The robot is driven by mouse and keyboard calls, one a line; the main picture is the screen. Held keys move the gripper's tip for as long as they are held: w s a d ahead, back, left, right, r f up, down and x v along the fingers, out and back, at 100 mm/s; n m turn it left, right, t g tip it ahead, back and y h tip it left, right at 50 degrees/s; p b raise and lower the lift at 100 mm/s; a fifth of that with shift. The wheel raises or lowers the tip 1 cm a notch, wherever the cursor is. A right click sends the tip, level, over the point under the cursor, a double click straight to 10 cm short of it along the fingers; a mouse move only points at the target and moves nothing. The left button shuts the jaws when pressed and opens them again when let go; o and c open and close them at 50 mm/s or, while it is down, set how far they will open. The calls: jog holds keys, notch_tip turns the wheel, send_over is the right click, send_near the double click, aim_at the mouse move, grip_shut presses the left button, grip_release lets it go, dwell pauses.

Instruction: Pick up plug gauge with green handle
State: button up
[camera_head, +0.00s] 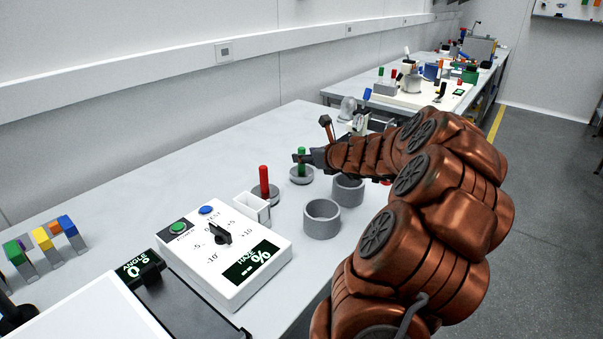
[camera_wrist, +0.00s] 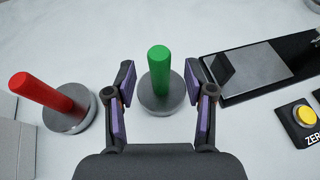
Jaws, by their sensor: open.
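The plug gauge with a green handle (camera_head: 302,158) stands upright on its round grey base on the table. In the wrist view the green-handled gauge (camera_wrist: 159,72) sits between the two spread fingers of my gripper (camera_wrist: 160,100). The fingers have purple pads, and gaps show on both sides of the gauge. My gripper (camera_head: 301,157) is open and empty. In the head view its tip overlaps the gauge, so contact cannot be told there.
A red-handled gauge (camera_wrist: 52,98) stands just left of my gripper; the head view shows this red gauge (camera_head: 264,182) too. Grey rings (camera_head: 321,219) stand in front. A dark device with a metal plate (camera_wrist: 262,75) and a yellow button (camera_wrist: 304,115) lie right.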

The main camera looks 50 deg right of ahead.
jog(key=shift+x, duration=1.5)
jog(key=shift+f, duration=0.15)
grip_shut()
